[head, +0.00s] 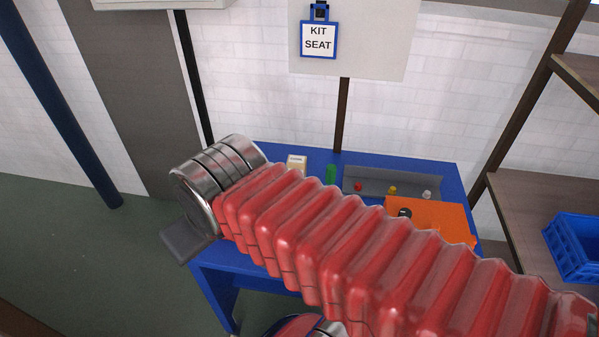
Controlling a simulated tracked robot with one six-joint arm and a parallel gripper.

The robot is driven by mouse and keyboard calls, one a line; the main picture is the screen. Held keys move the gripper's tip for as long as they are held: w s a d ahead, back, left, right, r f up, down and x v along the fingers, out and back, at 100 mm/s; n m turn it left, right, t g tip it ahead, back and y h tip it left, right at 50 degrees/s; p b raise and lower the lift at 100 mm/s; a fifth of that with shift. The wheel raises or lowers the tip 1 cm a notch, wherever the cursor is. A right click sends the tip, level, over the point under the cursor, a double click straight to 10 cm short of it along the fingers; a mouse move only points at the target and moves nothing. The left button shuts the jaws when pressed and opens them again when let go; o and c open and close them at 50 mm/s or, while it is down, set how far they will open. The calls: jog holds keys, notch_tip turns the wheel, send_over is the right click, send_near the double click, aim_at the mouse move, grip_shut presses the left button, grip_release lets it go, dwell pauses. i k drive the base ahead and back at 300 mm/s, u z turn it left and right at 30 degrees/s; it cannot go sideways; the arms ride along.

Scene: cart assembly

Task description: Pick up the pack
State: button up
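A blue table (447,178) stands against the wall under a KIT SEAT sign. A small cream box (297,163) with a dark label band stands upright near its back edge; it may be the pack, but I cannot tell for sure. My red ribbed arm crosses in front of the table and hides much of its top. A flat grey part (188,241) at the arm's metal end, left of the table, seems to be my gripper. It is apart from the cream box. Its fingers and anything in them do not show clearly.
A green cylinder (331,174) stands right of the cream box. A grey tray (375,179) holds small red, yellow and white pieces. An orange piece (440,215) with a dark round part lies in front. A blue crate (577,247) sits on the right shelf. The left floor is clear.

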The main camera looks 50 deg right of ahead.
aim_at(300, 162)
jog(key=k, duration=1.7)
jog(key=z, duration=0.3)
jog(key=i, duration=1.65)
